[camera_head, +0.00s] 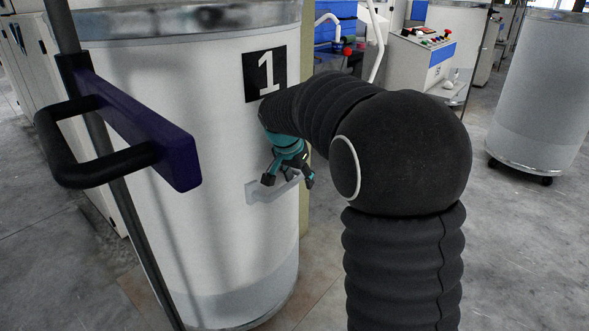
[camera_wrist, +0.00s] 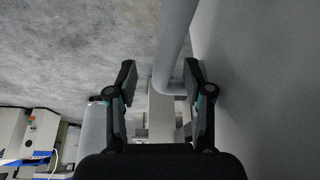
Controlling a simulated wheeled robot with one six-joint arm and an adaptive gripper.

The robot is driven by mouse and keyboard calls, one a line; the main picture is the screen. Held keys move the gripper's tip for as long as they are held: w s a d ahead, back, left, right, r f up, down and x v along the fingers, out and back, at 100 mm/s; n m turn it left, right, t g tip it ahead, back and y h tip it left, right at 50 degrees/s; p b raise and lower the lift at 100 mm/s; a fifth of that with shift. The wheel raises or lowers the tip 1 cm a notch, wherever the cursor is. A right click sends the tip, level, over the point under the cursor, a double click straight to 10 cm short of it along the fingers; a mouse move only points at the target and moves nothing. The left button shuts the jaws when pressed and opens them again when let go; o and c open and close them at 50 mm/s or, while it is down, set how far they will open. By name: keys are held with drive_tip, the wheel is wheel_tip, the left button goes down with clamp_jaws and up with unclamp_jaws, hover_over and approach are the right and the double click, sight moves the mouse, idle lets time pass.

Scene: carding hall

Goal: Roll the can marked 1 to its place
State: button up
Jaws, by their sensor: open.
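The can marked 1 (camera_head: 180,130) is a tall white cylinder with a metal rim, standing upright at the left of the head view. Its black label with a white 1 (camera_head: 265,74) faces me. A pale grey handle (camera_head: 262,193) sticks out from its side below the label. My gripper (camera_head: 288,181) is open at this handle, fingers pointing down. In the wrist view, the grey handle bar (camera_wrist: 174,45) runs between the open fingers of my gripper (camera_wrist: 160,78), nearer the right finger. The can's wall (camera_wrist: 265,80) fills the right side there. I cannot tell whether the fingers touch the handle.
Another pale can (camera_head: 540,95) on dark casters stands at the far right. Pale machine cabinets (camera_head: 35,70) are close behind the can at left. Grey floor (camera_head: 510,240) is clear at right.

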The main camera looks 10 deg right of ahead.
drive_tip(key=shift+w+d+f, duration=0.15)
drive_tip(key=shift+f, duration=0.35)
clamp_jaws()
